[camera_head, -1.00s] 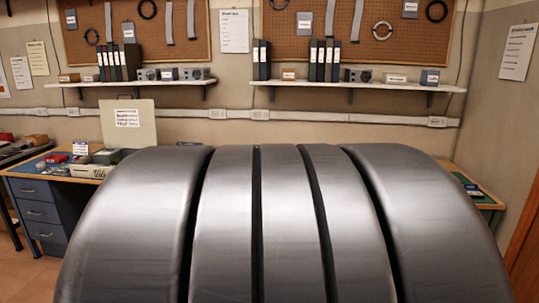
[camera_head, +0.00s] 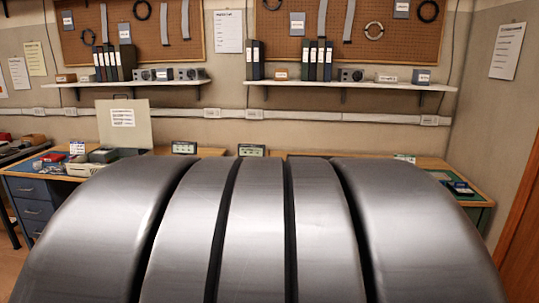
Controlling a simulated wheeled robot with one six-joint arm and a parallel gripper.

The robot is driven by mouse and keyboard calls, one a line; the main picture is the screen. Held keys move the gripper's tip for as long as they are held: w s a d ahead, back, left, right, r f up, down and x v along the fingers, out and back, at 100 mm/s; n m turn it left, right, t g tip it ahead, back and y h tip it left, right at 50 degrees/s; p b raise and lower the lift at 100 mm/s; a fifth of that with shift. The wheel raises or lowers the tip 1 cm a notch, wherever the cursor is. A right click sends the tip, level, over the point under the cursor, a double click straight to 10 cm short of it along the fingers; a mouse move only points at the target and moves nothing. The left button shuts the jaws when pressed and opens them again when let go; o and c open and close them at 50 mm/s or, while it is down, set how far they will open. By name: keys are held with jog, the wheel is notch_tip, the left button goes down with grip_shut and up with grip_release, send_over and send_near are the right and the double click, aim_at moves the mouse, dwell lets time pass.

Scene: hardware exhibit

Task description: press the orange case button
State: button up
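I cannot make out the orange case button in the head view. My gripper is not in view. A large dark grey ribbed curved surface, which looks like part of my own body, fills the lower middle and hides most of the workbench (camera_head: 300,154) behind it. Small dark devices with light labels show just above that surface, one at centre left (camera_head: 184,147) and one at the centre (camera_head: 252,150). Whether either is the case with the button is too small to tell.
A blue drawer unit (camera_head: 34,206) stands under the bench at left, with a cluttered tray (camera_head: 92,168) above. Two wall shelves (camera_head: 352,85) hold binders and small boxes. A green mat with small items (camera_head: 458,185) is at right. A brown door edge (camera_head: 518,240) is at far right.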

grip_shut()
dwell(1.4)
